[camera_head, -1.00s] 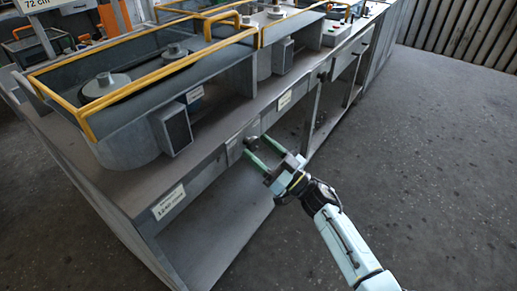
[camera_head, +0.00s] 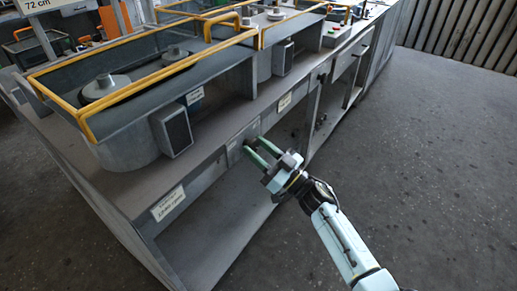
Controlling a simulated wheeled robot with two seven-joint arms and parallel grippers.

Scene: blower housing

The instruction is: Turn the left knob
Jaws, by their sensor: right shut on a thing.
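The left knob (camera_head: 248,142) is a small dark knob on a grey plate on the front of the workbench, below the tabletop edge. It is mostly hidden by my right gripper (camera_head: 254,147). That gripper has two green fingers, reaches in from the lower right and is shut on the knob, with the fingertips close to the plate. How far the knob is turned cannot be told. My left gripper is not in view.
The grey workbench (camera_head: 125,196) carries blower housings with yellow rails (camera_head: 150,75). A white label (camera_head: 168,203) is on its front, left of the knob. An open shelf lies below. The floor (camera_head: 420,150) to the right is clear.

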